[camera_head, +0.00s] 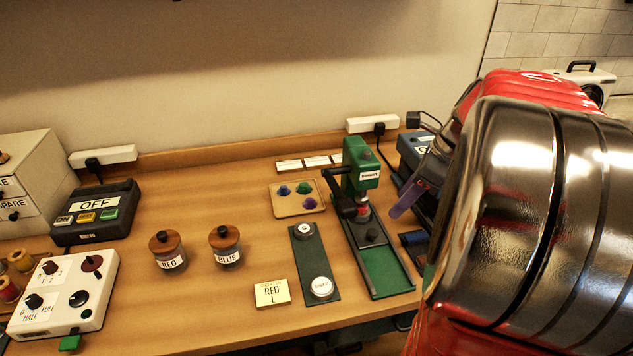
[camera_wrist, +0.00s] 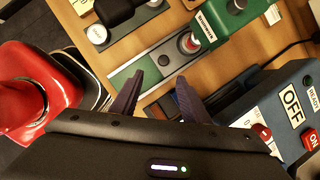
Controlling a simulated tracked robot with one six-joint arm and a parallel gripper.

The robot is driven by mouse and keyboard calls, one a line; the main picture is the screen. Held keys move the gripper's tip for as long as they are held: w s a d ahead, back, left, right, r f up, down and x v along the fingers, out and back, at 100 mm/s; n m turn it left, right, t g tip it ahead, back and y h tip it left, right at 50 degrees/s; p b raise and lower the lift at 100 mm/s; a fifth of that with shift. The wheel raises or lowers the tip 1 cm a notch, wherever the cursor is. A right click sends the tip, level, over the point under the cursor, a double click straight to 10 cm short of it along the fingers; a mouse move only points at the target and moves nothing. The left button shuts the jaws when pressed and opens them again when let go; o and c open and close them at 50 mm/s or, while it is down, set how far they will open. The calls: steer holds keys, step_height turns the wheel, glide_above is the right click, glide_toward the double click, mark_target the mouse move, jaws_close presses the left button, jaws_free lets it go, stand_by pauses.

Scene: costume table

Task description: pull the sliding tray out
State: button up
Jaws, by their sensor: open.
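The sliding tray (camera_head: 376,244) is a dark plate with a black knob, lying in the green track of the press (camera_head: 362,178). In the wrist view the tray (camera_wrist: 147,67) shows as a grey plate with its round knob (camera_wrist: 164,60), pushed in close to the press head. My gripper (camera_wrist: 160,77) is open, its two purple fingers apart and pointing toward the track near the knob. In the head view one purple finger (camera_head: 408,199) shows right of the press; my arm hides the rest.
A blue-grey box marked OFF (camera_wrist: 292,106) stands right of the press. A dark strip with two round pads (camera_head: 311,250) lies left of it. Two jars, RED (camera_head: 168,250) and BLUE (camera_head: 226,246), stand farther left. The front of the track (camera_head: 388,275) is empty.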

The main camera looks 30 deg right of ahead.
mark_target(374, 232)
steer(key=shift+w+d+m, duration=0.1)
steer(key=shift+d+m, duration=0.3)
steer(key=shift+d, duration=0.15)
steer(key=shift+w+f, duration=0.1)
steer(key=shift+f, duration=0.05)
steer(key=x, duration=1.3)
steer(key=shift+w+a+f, duration=0.15)
steer(key=shift+a+f, duration=0.05)
steer(key=shift+f, duration=0.05)
jaws_close()
